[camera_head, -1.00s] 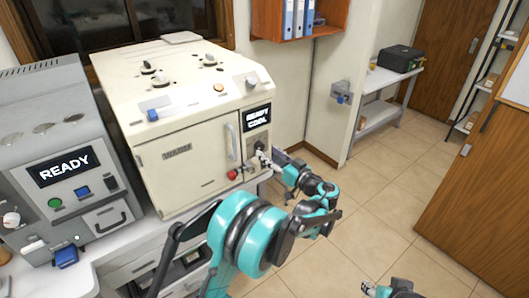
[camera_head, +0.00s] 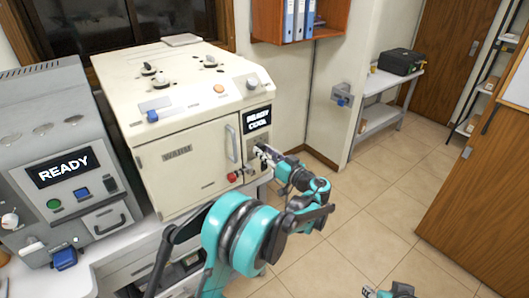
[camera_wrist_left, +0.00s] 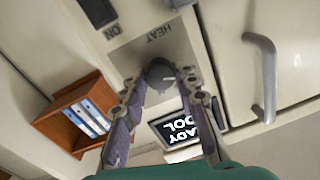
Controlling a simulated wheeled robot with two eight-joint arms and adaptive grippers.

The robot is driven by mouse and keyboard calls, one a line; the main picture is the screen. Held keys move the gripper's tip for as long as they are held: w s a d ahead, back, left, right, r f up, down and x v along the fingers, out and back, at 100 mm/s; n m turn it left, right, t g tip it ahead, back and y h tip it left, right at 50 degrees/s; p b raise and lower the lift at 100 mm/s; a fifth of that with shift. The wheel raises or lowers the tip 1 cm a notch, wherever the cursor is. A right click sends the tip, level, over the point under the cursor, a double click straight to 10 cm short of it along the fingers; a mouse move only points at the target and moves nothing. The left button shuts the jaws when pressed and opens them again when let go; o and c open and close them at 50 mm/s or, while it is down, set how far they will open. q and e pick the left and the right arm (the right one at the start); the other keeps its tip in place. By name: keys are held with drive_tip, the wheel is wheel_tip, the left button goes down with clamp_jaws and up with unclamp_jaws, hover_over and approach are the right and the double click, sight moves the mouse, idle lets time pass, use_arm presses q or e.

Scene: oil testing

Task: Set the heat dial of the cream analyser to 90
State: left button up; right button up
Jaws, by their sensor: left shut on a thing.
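The cream analyser (camera_head: 185,165) stands on the counter. Its small dark screen (camera_head: 257,119) reads READY COOL. The heat dial (camera_wrist_left: 159,73) is a dark round knob with a pale mark, on a grey plate labelled HEAT (camera_wrist_left: 150,45) in the left wrist view. My left gripper (camera_head: 264,153) reaches the front panel below the screen. In the left wrist view its two fingers (camera_wrist_left: 161,84) lie on both sides of the dial and are shut on it. The fingers partly cover the dial, and I cannot read a number on it. A part of my right arm shows at the bottom edge of the head view.
A red button (camera_head: 232,176) and a door handle (camera_head: 231,142) are close left of my left gripper. A grey machine (camera_head: 65,150) reading READY stands at the left. The floor (camera_head: 365,195) to the right is clear.

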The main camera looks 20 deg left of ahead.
use_arm(q)
drive_tip(key=shift+m, duration=0.3)
drive_tip(key=m, duration=1.3)
drive_tip(key=m+t, duration=0.1)
drive_tip(key=m, duration=1.2)
drive_tip(key=shift+s+a+f+m+h+b, duration=0.1)
drive_tip(key=shift+m+h+b, duration=0.2)
drive_tip(key=shift+h+b, duration=0.1)
drive_tip(key=o, duration=1.2)
drive_tip(key=shift+c, duration=0.2)
